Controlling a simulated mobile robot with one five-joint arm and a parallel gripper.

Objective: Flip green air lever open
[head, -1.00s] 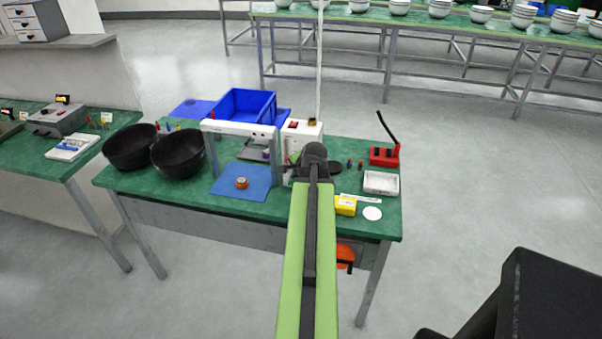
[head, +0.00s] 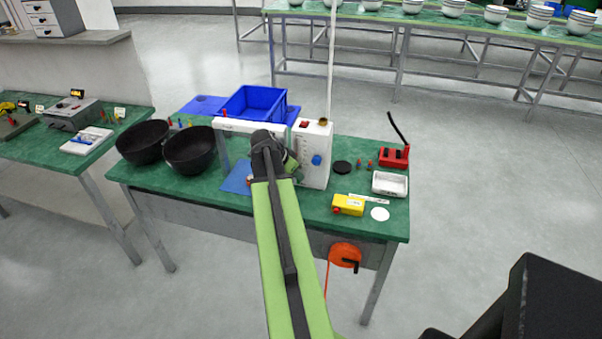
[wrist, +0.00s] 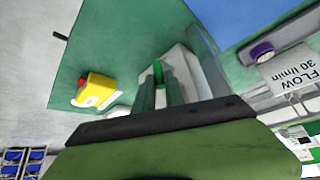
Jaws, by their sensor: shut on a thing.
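The green lever (wrist: 158,70) shows in the wrist view as a small bright green piece in front of a pale block (wrist: 188,62). My gripper (wrist: 160,84) has its two fingers on either side of this piece and is shut on it. How far the lever is turned cannot be told. In the head view, my arm's end covers the lever and the fingers, at the left of a white upright box (head: 313,172) with a blue knob (head: 316,160).
A purple knob (wrist: 262,52) sits by a label (wrist: 290,72) reading FLOW 30 l/min. A yellow box (head: 348,204), a white tray (head: 390,190) and a red block (head: 395,157) stand on the right of the green bench. Two black bowls (head: 143,141) and a blue bin (head: 250,103) stand left and behind.

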